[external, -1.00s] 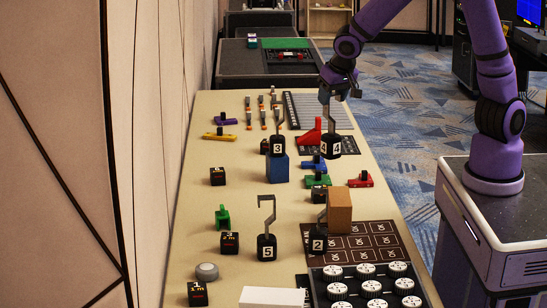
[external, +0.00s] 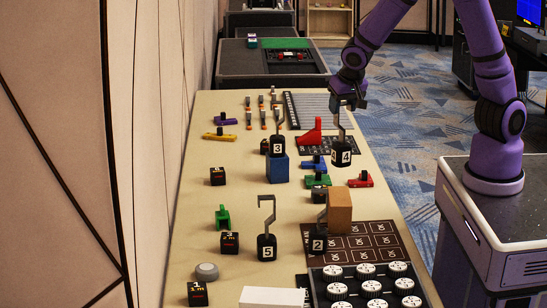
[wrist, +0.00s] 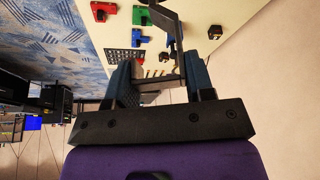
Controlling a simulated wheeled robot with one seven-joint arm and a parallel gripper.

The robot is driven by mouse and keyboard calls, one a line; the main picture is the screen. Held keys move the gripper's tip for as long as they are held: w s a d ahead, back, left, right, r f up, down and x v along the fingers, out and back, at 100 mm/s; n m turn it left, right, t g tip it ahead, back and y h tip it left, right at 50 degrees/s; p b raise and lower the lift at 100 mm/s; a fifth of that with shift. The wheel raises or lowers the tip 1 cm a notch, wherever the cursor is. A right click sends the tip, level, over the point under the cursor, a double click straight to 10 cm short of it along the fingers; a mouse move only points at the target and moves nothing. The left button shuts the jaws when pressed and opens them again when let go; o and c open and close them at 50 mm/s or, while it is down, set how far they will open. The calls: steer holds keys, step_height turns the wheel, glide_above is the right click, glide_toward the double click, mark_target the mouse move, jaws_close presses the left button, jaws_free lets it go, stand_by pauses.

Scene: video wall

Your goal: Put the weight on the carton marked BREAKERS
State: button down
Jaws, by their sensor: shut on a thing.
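My gripper (external: 344,102) is shut on the hook stem of a black weight marked 4 (external: 341,152). The weight hangs upright above the right side of the table. In the wrist view the grey hook stem (wrist: 176,48) stands between the two fingers (wrist: 160,78). A tan carton (external: 340,205) stands on the near right part of the table, nearer the camera than the held weight. A blue box (external: 279,172) stands left of the held weight, with a hooked weight marked 3 (external: 278,146) on it. I cannot read BREAKERS on either box.
Hooked weights marked 5 (external: 266,246) and 2 (external: 318,242) stand near the tan carton. Red (external: 361,180), green (external: 317,180) and blue (external: 314,163) pieces lie near the held weight. A tray of knobs (external: 368,285) fills the near right. The left-centre table has free room.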

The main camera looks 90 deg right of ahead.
mark_target(344, 130)
steer(key=shift+f, duration=4.95)
steer(key=shift+c, duration=2.4)
jaws_free()
steer(key=shift+v, duration=6.1)
steer(key=s+a+r+n+t+y, duration=0.3)
steer(key=s+a+r+n+y, duration=0.1)
steer(key=s+a+r+n, duration=0.9)
steer(key=s+a+r, duration=0.3)
steer(key=s+r, duration=0.3)
steer(key=shift+s+a+n+t, duration=0.15)
steer(key=shift+a+n+t, duration=0.1)
steer(key=shift+n+t, duration=0.05)
